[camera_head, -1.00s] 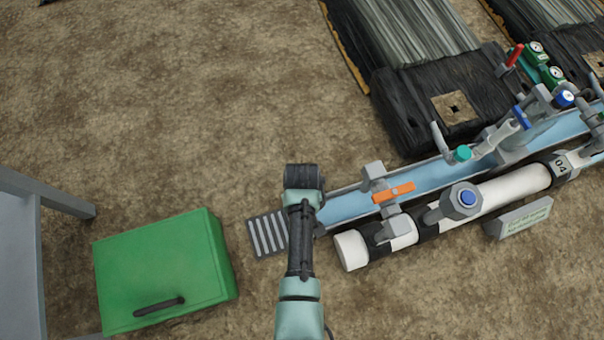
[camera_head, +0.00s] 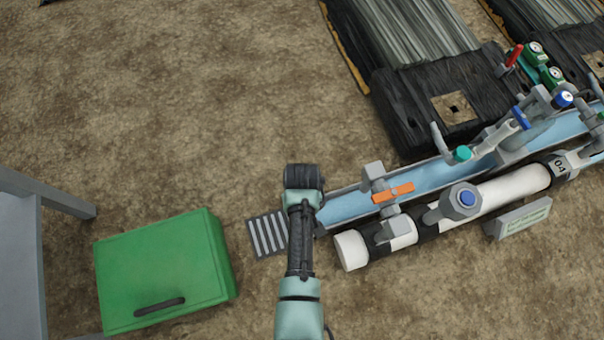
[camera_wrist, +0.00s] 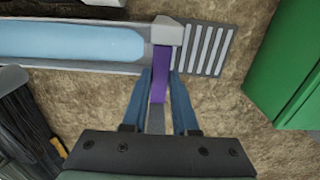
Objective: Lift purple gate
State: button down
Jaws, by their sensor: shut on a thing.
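The purple gate (camera_wrist: 160,80) shows in the wrist view as a narrow purple strip at the end of the water channel (camera_wrist: 70,44), just below a grey block (camera_wrist: 167,31). My gripper (camera_wrist: 160,75) is shut on the purple gate, with one blue finger on each side of it. In the head view the gate and the fingertips are hidden behind my arm, which reaches to the left end of the channel (camera_head: 345,207). I cannot tell how far the gate is raised.
A slatted grate (camera_head: 267,234) lies by the channel's end. A green box (camera_head: 160,265) stands left of my arm. Bare soil lies beyond my arm.

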jog(key=shift+r+p, duration=2.8)
jog(key=shift+p, duration=0.55)
jog(key=shift+f, duration=0.1)
jog(key=c, duration=0.7)
grip_release()
notch_tip(320, 180, up, 13)
jog(key=p, duration=0.8)
